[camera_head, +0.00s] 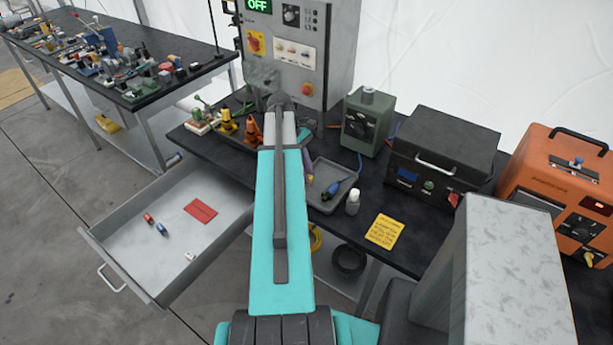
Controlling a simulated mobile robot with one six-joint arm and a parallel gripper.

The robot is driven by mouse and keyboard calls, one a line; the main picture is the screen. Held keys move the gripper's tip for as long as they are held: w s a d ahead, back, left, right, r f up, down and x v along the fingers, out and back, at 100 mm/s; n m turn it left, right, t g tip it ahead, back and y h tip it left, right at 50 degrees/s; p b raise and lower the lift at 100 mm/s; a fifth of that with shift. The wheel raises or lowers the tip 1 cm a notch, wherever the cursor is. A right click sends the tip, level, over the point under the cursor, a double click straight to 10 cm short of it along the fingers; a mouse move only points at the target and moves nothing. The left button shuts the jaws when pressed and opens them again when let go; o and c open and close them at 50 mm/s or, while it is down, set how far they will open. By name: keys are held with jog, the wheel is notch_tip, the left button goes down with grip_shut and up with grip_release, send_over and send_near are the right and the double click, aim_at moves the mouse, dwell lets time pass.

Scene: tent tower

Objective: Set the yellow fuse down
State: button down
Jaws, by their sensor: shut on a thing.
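I cannot make out a yellow fuse anywhere in the head view. My teal arm reaches up the middle of the picture, over the dark workbench (388,202). My gripper and whatever is in it are hidden behind the arm. An open grey drawer (128,275) juts out below the bench on the left. In it lie a red fuse (149,218), a blue fuse (162,230), a red card (201,210) and a small white piece (190,256).
A grey control cabinet (335,55) showing OFF stands behind the arm. Orange levers (252,128) stand left of it. To the right are a grey tray (335,172), white bottle (352,203), green box (368,122), black case (442,155) and orange unit (560,185). A cluttered table (130,98) stands far left.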

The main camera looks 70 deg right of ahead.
jog(key=shift+f+p, duration=0.4)
jog(key=shift+f, duration=0.7)
jog(key=shift+f, duration=0.15)
jog(key=c, duration=1.7)
grip_release()
jog(key=shift+o, duration=0.2)
jog(key=shift+r, duration=0.2)
jog(key=b+v, duration=0.4)
jog(key=v, duration=0.8)
jog(key=shift+w, duration=0.1)
